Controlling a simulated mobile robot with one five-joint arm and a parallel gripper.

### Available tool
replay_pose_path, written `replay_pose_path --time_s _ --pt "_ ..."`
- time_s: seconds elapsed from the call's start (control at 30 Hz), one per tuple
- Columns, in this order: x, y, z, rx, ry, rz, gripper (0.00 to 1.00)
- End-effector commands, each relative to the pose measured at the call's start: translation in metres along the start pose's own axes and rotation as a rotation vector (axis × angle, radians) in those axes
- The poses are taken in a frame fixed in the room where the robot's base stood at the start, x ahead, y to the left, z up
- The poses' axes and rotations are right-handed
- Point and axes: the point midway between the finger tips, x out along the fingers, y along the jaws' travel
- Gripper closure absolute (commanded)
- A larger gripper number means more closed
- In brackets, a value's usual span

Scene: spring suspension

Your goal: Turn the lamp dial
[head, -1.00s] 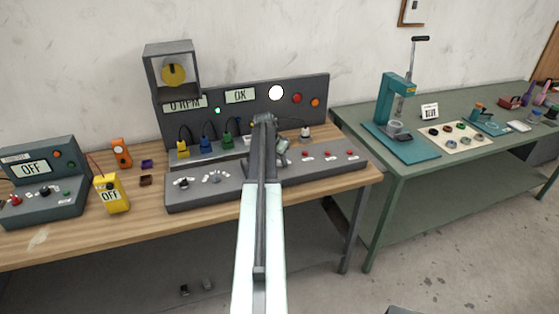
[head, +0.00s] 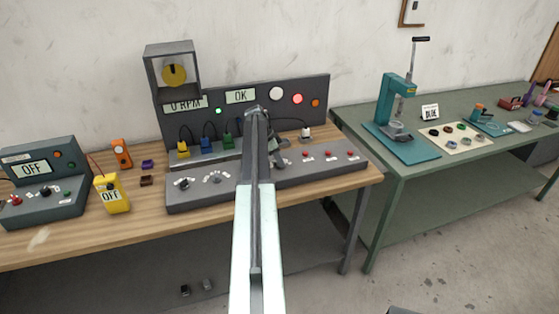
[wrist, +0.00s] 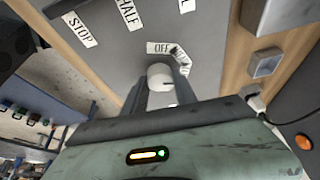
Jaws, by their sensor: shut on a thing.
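The lamp dial (wrist: 160,75) shows in the wrist view as a pale round knob on the grey panel. A label reading OFF (wrist: 158,48) and other, partly covered labels curve around it. My gripper (wrist: 158,90) is shut on the dial, one finger on each side. In the head view my arm hides the dial, and my gripper (head: 279,157) shows only partly at the panel. On the upright back panel the red lamp (head: 297,99) glows, while the white lamp (head: 276,93) beside it looks dull. The orange lamp (head: 315,103) is at the right.
The sloped control panel (head: 320,170) has red buttons at its right. Coloured plugs with cables stand behind it, including a blue one (head: 206,146). A yellow meter (head: 111,194) stands on the bench at left. A green table (head: 420,183) with a teal press is at right.

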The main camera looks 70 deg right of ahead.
Motion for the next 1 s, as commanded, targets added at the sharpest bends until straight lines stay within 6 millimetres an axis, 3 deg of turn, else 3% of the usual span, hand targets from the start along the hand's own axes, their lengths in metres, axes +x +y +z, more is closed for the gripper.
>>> replay_pose_path --time_s 0.63,0.67,0.73,1.0 --pt "-0.0002 -0.0004 0.0009 0.049 -0.002 0.020 1.00" --pt "-0.0002 -0.0004 0.0009 0.049 -0.002 0.020 0.61" --pt "-0.0002 -0.0005 0.0008 0.049 -0.001 0.020 0.45" --pt "-0.0003 -0.0005 0.0005 0.049 -0.001 0.020 0.45"
